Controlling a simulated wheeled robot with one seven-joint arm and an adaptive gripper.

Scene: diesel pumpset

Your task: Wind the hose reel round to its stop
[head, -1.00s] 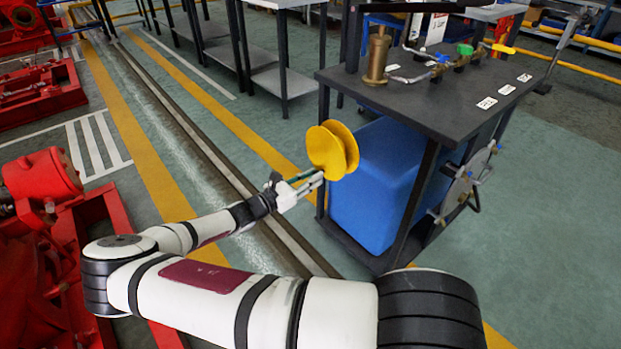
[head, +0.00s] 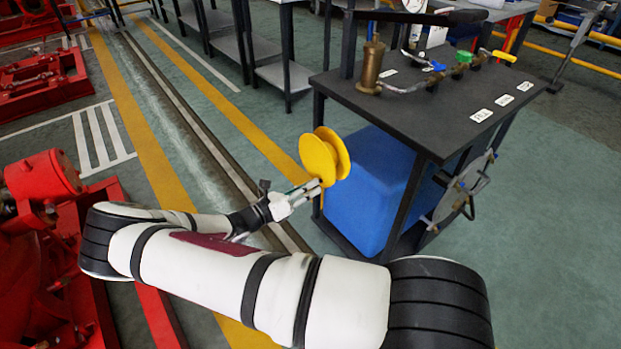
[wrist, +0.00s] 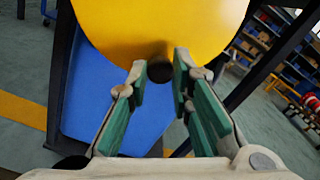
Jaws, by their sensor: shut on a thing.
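The hose reel (head: 321,157) is a yellow spool of two round discs at the left side of the dark bench. In the wrist view its near disc (wrist: 155,25) fills the top middle. My gripper (head: 316,185) is at the lower edge of the reel. In the wrist view my gripper (wrist: 161,72) has its green-padded fingers closed in on the dark round end of a handle (wrist: 160,71) in front of the disc. The rest of the handle is hidden from view.
The dark bench (head: 430,115) carries a brass cylinder (head: 371,65), valves and white labels. A blue tank (head: 370,190) stands under it, close behind the reel. Red machinery (head: 40,190) is at the left. Open floor with yellow lines lies between.

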